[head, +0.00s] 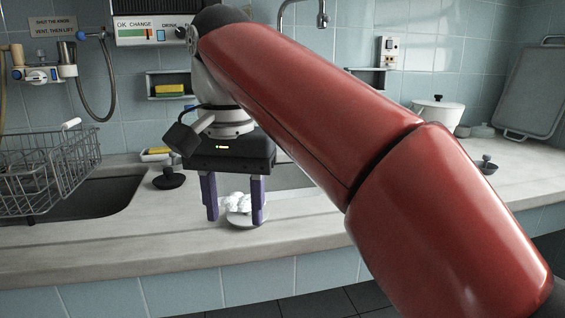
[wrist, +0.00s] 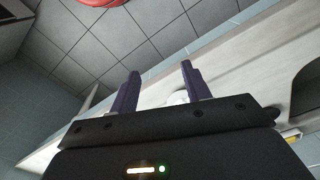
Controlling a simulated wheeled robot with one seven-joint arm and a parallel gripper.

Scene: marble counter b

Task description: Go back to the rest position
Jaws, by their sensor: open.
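My gripper (head: 235,213) hangs from my red arm over the front of the marble counter (head: 100,248) in the head view, its fingers pointing down. The two purple fingers are wide apart and open. A small white dish (head: 243,219) with a white crumpled-looking item (head: 237,202) on it shows between and behind the fingers; whether the fingers touch it cannot be told. In the wrist view the fingers (wrist: 158,90) are also apart, with a small part of something white (wrist: 178,98) between them.
A wire dish rack (head: 45,170) stands at the left by a dark sink basin (head: 85,200). A black knobbed lid (head: 169,179) lies behind my gripper. A white pot (head: 437,112) and another black lid (head: 485,165) are at the right. The counter's front left is clear.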

